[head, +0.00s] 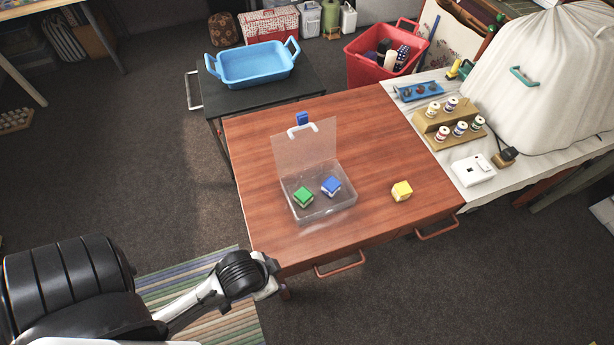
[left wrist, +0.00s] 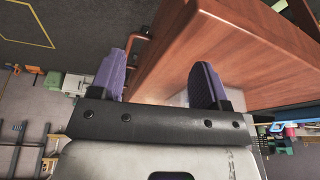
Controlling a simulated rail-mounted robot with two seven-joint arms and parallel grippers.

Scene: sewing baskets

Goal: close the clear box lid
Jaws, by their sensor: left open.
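The clear box (head: 328,207) stands on the red-brown wooden table, with a green block (head: 303,197) and a blue block (head: 331,186) inside. Its clear lid (head: 304,158) stands raised at the back, with a white handle at its top edge. My left gripper (head: 272,275) is at the table's near left corner, below and to the left of the box. In the left wrist view my left gripper (left wrist: 165,85) is open, its two purple fingers apart and empty, by the table's edge (left wrist: 210,50). My right gripper is not in view.
A yellow block (head: 402,191) lies on the table right of the box. Another blue block (head: 302,118) is behind the lid. Drawer handles (head: 340,265) stick out from the table front. A blue tray (head: 252,64) sits on a black table behind; spools stand at right.

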